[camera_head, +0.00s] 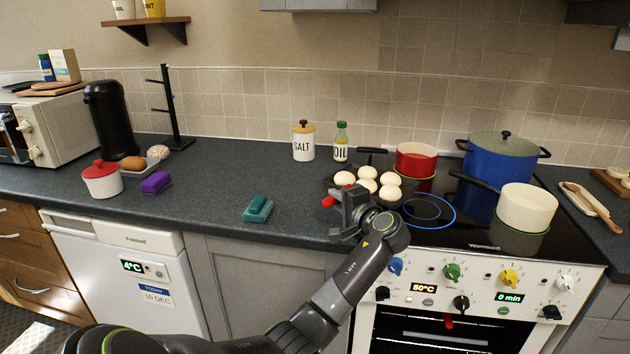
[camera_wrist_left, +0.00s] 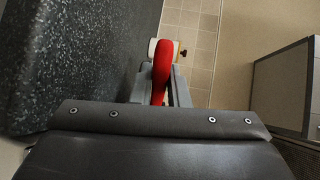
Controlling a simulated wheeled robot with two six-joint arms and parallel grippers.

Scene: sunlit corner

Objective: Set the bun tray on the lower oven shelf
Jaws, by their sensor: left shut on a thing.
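The bun tray (camera_head: 333,184) is dark and holds several pale round buns (camera_head: 366,186). It is at the left edge of the hob, partly hidden behind my left gripper (camera_head: 340,205). That gripper is shut on a red grip at the tray's near left side. In the left wrist view the red grip (camera_wrist_left: 161,75) stands between the fingers, and the tray is not visible there. The oven (camera_head: 440,335) is below the hob, with a dark front cut by the bottom edge; I cannot tell whether its door is open. My right gripper is not in view.
A red pot (camera_head: 416,160), a blue pot (camera_head: 500,155) and a cream pan (camera_head: 527,207) stand on the hob. A salt jar (camera_head: 303,142) and an oil bottle (camera_head: 341,143) stand behind. A teal sponge-like block (camera_head: 258,209) lies left of the gripper. Worktop between is clear.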

